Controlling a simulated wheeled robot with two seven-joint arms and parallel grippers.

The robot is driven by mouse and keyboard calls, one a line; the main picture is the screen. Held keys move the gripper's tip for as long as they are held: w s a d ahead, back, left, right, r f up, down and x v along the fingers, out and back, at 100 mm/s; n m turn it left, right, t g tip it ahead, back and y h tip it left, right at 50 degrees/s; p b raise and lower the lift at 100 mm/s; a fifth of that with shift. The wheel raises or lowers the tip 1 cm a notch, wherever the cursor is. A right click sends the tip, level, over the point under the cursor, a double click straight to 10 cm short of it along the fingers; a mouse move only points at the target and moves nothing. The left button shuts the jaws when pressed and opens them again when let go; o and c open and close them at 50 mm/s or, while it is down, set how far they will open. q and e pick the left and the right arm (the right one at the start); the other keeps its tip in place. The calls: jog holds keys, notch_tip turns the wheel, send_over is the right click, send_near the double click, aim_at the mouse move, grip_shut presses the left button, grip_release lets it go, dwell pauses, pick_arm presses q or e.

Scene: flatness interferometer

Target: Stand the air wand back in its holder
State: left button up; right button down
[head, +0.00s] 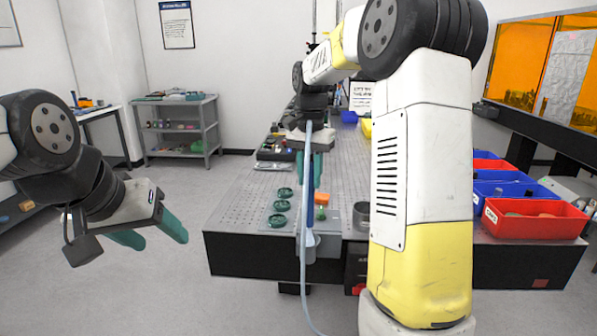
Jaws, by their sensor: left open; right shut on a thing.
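The air wand (304,215) is a thin blue rod, upright, with a pale hose running down from it past the bench's front edge. My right gripper (309,182) has green fingers and is shut on the wand above the front of the bench. A grey cup-like holder (312,243) is at the bench's front edge. The wand's lower end overlaps the holder in the head view; I cannot tell whether it is inside or in front of it. My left gripper (150,232) is open and empty, over the floor at the left, well away from the bench.
The perforated bench top (243,205) bears several green round pieces (281,206) left of the wand. A dark grey cup (361,214) stands right of it. Red bins (535,217) and blue bins are at the right. My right arm hides part of the bench.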

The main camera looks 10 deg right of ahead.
aim_at(309, 187)
jog(key=shift+f, duration=5.55)
jog(key=c, duration=1.1)
grip_release()
jog(key=shift+o, duration=0.2)
notch_tip(309, 187, up, 7)
jog(key=shift+r, duration=0.4)
